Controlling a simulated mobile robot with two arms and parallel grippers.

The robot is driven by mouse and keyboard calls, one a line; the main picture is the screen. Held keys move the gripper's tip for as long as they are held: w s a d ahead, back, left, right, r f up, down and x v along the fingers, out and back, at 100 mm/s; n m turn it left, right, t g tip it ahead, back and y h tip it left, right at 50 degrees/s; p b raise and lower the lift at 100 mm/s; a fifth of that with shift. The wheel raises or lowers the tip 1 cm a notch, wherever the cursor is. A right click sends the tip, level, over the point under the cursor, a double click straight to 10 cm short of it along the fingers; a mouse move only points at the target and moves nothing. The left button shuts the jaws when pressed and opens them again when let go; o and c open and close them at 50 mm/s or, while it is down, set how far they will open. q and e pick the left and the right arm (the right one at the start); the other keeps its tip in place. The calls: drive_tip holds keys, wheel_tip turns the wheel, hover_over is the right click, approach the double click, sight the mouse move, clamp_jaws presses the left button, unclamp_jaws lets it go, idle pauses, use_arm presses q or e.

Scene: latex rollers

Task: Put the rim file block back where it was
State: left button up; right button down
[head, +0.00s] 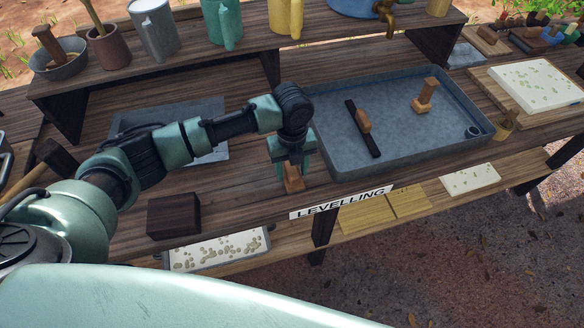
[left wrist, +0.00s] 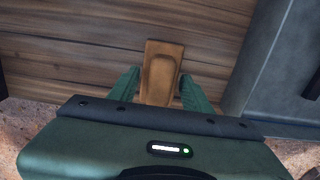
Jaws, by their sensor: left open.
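A small orange-brown wooden block (head: 293,183), which I take to be the rim file block, is on the wooden bench near its front edge, left of the grey tray (head: 335,168). My left gripper (head: 291,168) points down right over it, with its jaws open. In the left wrist view the block (left wrist: 160,70) lies between and beyond the two green fingers (left wrist: 160,92), with a raised, rounded part on top. Its lower end is hidden by the gripper body. I cannot tell whether a finger touches it. My right gripper is not in view.
A dark brown block (head: 173,215) stands left on the bench. A LEVELLING label (head: 340,202) is on the front edge. A raised shelf with jugs (head: 153,30) is behind.

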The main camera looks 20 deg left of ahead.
sight(293, 169)
use_arm(q)
drive_tip(key=shift+r, duration=0.1)
wheel_tip(293, 169, up, 12)
drive_tip(key=b, duration=0.1)
idle(0.4)
drive_tip(key=shift+d, duration=0.1)
idle(1.1)
